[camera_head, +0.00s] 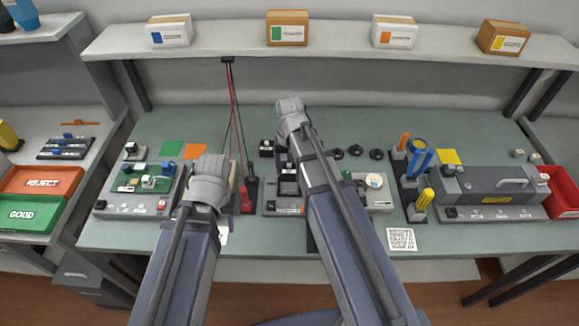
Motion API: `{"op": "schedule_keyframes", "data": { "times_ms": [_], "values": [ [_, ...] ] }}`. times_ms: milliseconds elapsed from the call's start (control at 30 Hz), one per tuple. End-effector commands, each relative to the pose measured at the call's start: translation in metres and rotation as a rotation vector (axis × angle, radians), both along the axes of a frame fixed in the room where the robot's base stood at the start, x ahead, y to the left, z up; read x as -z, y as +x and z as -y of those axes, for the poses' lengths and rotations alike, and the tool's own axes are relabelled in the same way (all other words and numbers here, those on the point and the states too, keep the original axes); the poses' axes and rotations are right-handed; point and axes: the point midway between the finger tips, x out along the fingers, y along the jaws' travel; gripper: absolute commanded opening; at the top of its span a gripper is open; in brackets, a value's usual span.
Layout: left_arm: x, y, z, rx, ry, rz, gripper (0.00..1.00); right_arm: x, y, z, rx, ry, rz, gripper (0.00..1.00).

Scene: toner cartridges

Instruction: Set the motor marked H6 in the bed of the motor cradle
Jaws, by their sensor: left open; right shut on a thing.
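My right gripper (283,138) is over the middle of the bench, mostly hidden by its own wrist. It is shut on a small dark thing, which seems to be the motor; no H6 mark is legible. Just below is a grey fixture (270,207) with a dark block on it, which may be the motor cradle; my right forearm covers part of it and its bed cannot be made out. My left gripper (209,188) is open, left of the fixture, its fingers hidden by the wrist.
A board with several parts (140,190) stands left; red and black probes (246,185) stand between the arms. Right are screwdrivers (421,200), a grey toolbox-like unit (495,188) and a red bin (562,190). Black round parts (355,151) lie behind. The front right bench is mostly clear.

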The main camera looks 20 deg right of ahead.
Motion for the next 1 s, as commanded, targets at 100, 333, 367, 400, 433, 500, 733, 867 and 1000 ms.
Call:
{"op": "schedule_keyframes", "data": {
  "times_ms": [100, 333, 367, 400, 433, 500, 733, 867, 1000],
  "values": [
    [0.018, 0.000, 0.000, 0.000, 0.000, 0.000, 0.50, 0.018, 0.000, 0.000, 0.000, 0.000, 0.000, 0.09],
    [0.032, 0.000, 0.000, 0.000, 0.000, 0.000, 0.50, 0.032, 0.000, 0.000, 0.000, 0.000, 0.000, 0.09],
    [0.032, 0.000, 0.000, 0.000, 0.000, 0.000, 0.50, 0.032, 0.000, 0.000, 0.000, 0.000, 0.000, 0.09],
    [0.032, 0.000, 0.000, 0.000, 0.000, 0.000, 0.50, 0.032, 0.000, 0.000, 0.000, 0.000, 0.000, 0.09],
    [0.032, 0.000, 0.000, 0.000, 0.000, 0.000, 0.50, 0.032, 0.000, 0.000, 0.000, 0.000, 0.000, 0.09],
    [0.031, 0.000, 0.000, 0.000, 0.000, 0.000, 0.50, 0.031, 0.000, 0.000, 0.000, 0.000, 0.000, 0.09],
    [0.031, 0.000, 0.000, 0.000, 0.000, 0.000, 0.50, 0.031, 0.000, 0.000, 0.000, 0.000, 0.000, 0.09],
    [0.031, 0.000, 0.000, 0.000, 0.000, 0.000, 0.50, 0.031, 0.000, 0.000, 0.000, 0.000, 0.000, 0.09],
    [0.031, 0.000, 0.000, 0.000, 0.000, 0.000, 0.50, 0.031, 0.000, 0.000, 0.000, 0.000, 0.000, 0.09]
  ]
}}
